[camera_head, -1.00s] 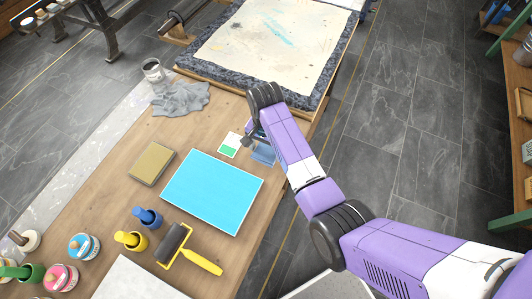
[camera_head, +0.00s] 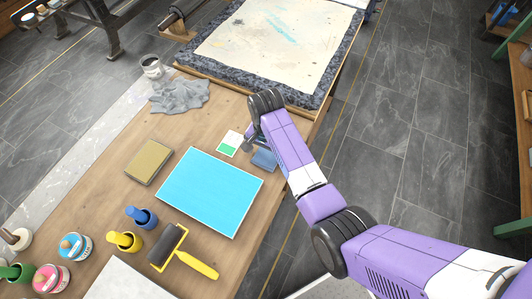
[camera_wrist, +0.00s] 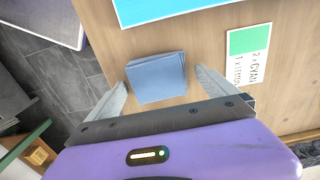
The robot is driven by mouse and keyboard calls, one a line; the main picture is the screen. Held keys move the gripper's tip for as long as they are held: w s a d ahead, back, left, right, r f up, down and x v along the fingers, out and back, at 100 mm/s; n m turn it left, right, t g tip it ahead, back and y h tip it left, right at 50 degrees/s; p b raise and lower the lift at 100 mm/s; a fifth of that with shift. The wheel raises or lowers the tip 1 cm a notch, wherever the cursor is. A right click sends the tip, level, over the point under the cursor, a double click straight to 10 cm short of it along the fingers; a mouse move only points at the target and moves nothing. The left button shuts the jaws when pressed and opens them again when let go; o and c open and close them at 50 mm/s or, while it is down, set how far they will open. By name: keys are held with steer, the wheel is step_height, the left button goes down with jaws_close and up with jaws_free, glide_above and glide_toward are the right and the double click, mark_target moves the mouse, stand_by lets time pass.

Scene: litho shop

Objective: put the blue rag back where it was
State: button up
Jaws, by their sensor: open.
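The blue rag (camera_head: 264,159) is a small folded blue cloth. It lies on the wooden table near its right edge, just right of the green-swatch card. In the wrist view the rag (camera_wrist: 157,78) lies between the two fingertips of my gripper (camera_wrist: 161,79). The fingers are open, one at each side of the cloth, with small gaps visible. I cannot tell how far above the table the tips are. In the head view my wrist and arm partly hide the gripper and the spot around it.
A blue-faced panel (camera_head: 210,192) lies beside the card (camera_head: 230,144). A tan block (camera_head: 149,162), roller (camera_head: 167,245), ink pots (camera_head: 76,247) and crumpled grey cloth (camera_head: 179,95) occupy the table. A stained sheet (camera_head: 275,42) lies behind. Floor is right of the table edge.

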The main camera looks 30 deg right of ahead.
step_height(320, 180, up, 12)
steer(key=shift+r, duration=0.2)
stand_by(0.4)
stand_by(0.5)
steer(key=w+r+n+t, duration=0.35)
steer(key=w+t, duration=0.35)
steer(key=w, duration=0.3)
step_height(320, 180, up, 3)
steer(key=n+t, duration=0.5)
steer(key=t, duration=0.3)
glide_above(265, 154)
steer(key=s+d, duration=0.1)
steer(key=s, duration=0.2)
steer(key=s+r+n+b, duration=0.1)
steer(key=s+r, duration=0.1)
steer(key=s, duration=1.4)
steer(key=s+a+r+n+b, duration=0.1)
steer(key=s+r, duration=0.1)
steer(key=s, duration=1.4)
steer(key=shift+s+a, duration=0.15)
steer(key=shift+s, duration=0.15)
